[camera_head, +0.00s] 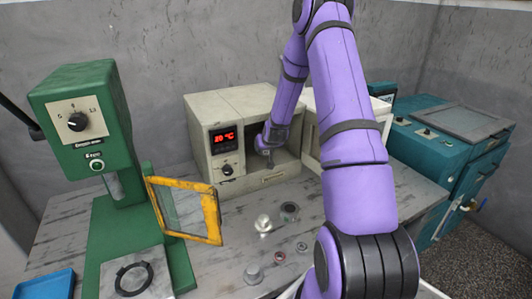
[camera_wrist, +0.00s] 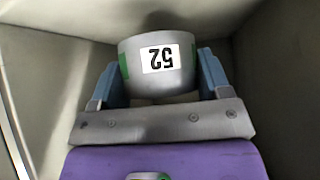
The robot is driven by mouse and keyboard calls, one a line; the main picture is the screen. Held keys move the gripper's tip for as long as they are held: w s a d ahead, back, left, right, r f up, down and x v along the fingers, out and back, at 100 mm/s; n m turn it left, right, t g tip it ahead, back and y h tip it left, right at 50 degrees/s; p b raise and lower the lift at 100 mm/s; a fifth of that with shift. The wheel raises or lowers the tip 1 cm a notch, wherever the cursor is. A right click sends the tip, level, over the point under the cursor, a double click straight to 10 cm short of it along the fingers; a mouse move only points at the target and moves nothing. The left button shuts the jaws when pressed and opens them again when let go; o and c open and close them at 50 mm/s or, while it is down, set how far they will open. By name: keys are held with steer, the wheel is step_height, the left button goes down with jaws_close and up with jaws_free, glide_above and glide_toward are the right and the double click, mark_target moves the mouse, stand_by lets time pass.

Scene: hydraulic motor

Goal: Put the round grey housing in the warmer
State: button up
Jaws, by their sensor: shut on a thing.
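The warmer (camera_head: 213,116) is a beige box with a red lit display and a knob, on the bench at the back. Its front is open, with its door (camera_head: 311,133) to the right, partly behind my arm. My gripper (camera_head: 268,155) is inside the opening. In the wrist view my gripper (camera_wrist: 159,78) is shut on the round grey housing (camera_wrist: 160,84), with a blue-grey finger on each side. The housing has green patches and a white label reading 52, upside down in the picture. In the head view I cannot make the housing out. Whether it touches the warmer floor is unclear.
A green press (camera_head: 88,115) with a yellow-framed guard (camera_head: 213,215) stands at the left. Several small parts lie on the bench before the warmer, including a dark ring (camera_head: 290,210) and a pale part (camera_head: 263,224). A teal machine (camera_head: 445,140) stands at the right.

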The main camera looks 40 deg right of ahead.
mark_target(266, 152)
steer(key=shift+w+d, duration=0.35)
steer(key=shift+f, duration=1.8)
steer(key=shift+f, duration=0.15)
steer(key=o, duration=1.2)
steer(key=shift+o, duration=0.2)
steer(key=v, duration=1.2)
steer(key=shift+d, duration=0.1)
